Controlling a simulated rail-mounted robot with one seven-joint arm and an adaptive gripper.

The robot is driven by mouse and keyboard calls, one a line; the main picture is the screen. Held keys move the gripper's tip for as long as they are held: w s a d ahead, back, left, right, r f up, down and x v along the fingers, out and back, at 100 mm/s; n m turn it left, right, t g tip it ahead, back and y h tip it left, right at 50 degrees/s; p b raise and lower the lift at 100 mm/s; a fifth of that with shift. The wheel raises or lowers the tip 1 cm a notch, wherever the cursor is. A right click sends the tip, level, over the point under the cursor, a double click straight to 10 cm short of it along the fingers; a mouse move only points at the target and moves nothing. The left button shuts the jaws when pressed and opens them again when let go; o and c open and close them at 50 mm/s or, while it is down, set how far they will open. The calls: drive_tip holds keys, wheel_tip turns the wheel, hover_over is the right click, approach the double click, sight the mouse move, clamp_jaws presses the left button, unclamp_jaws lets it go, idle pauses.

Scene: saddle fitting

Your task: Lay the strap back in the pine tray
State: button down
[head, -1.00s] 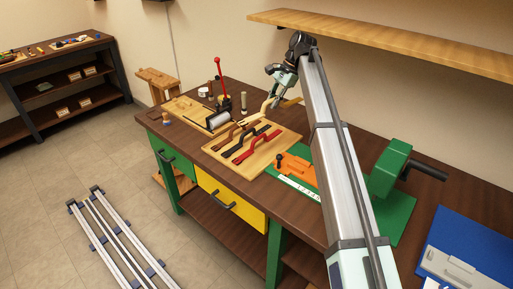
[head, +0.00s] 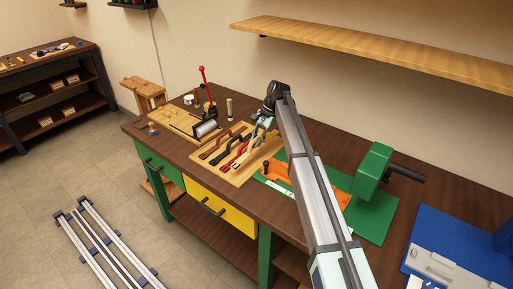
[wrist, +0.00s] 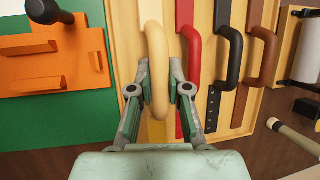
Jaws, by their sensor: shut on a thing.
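My gripper (wrist: 158,78) is shut on a strap with a cream looped handle (wrist: 157,40) and a yellowish strip. The strap is over the free right-hand side of the pine tray (head: 238,181), its handle roughly parallel to the others. Whether its underside touches the tray floor I cannot tell. In the head view my gripper (head: 262,124) is low at the tray's back right and partly hides the strap. A red strap (wrist: 188,45), a black strap (wrist: 231,60) and a brown strap (wrist: 266,55) lie side by side in the tray.
A green mat (head: 374,222) with an orange block (head: 336,190) adjoins the tray on the right. A green vise-like tool (head: 373,170) stands on it. A board with a grey roller (head: 205,128) and red lever (head: 203,76) is to the left. A shelf overhangs behind.

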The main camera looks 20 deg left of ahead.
drive_tip(key=shift+f+p, duration=0.55)
drive_tip(key=shift+f, duration=2)
drive_tip(key=shift+f, duration=0.15)
drive_tip(key=c, duration=1.1)
unclamp_jaws()
drive_tip(key=b+v, duration=0.3)
drive_tip(key=v, duration=0.9)
